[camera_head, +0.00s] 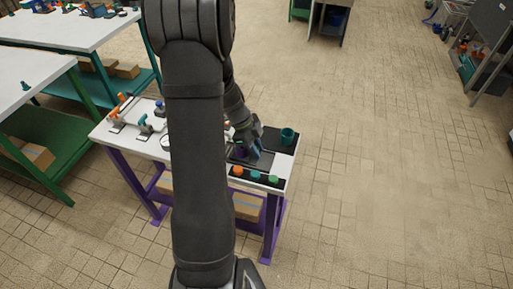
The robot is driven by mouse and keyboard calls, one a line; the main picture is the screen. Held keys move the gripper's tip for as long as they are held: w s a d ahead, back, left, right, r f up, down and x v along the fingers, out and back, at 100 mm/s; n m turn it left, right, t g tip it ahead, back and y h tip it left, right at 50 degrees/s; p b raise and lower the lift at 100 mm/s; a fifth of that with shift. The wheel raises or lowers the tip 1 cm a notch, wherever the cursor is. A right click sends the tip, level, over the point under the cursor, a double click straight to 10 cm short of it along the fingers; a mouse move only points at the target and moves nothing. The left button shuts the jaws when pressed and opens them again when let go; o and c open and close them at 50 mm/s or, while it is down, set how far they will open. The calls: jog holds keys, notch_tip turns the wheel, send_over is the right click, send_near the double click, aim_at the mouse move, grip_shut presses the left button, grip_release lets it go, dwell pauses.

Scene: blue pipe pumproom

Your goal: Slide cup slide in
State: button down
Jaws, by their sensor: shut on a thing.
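My gripper (251,152) is low over the right part of the white-topped bench, above a dark grey plate (264,160). It is shut on a partly hidden object; small blue and purple patches show around the fingers, but I cannot tell its shape. A teal cup (288,136) stands upright on a black pad (272,136) to the right of my gripper, apart from it. I cannot make out which part is the slide. My own arm hides the middle of the bench.
Orange, teal and green knobs (255,175) line the bench's front edge. Valve-like fittings (146,126) stand at its left end. The white bench top (112,137) rests on purple legs. Other tables (62,30) stand at left. Open tiled floor lies right.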

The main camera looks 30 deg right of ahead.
aim_at(247, 152)
jog(key=shift+w+a, duration=1.55)
jog(key=shift+w, duration=0.05)
jog(key=c, duration=1.3)
grip_release()
jog(key=shift+a, duration=0.1)
jog(key=shift+r, duration=0.1)
jog(key=v, duration=1.7)
jog(key=shift+r, duration=0.1)
jog(key=x, duration=1.7)
jog(key=shift+s+f, duration=0.1)
jog(key=shift+f, duration=0.2)
jog(key=shift+s+d+r, duration=0.1)
jog(key=shift+s+d, duration=0.25)
jog(key=shift+d, duration=0.15)
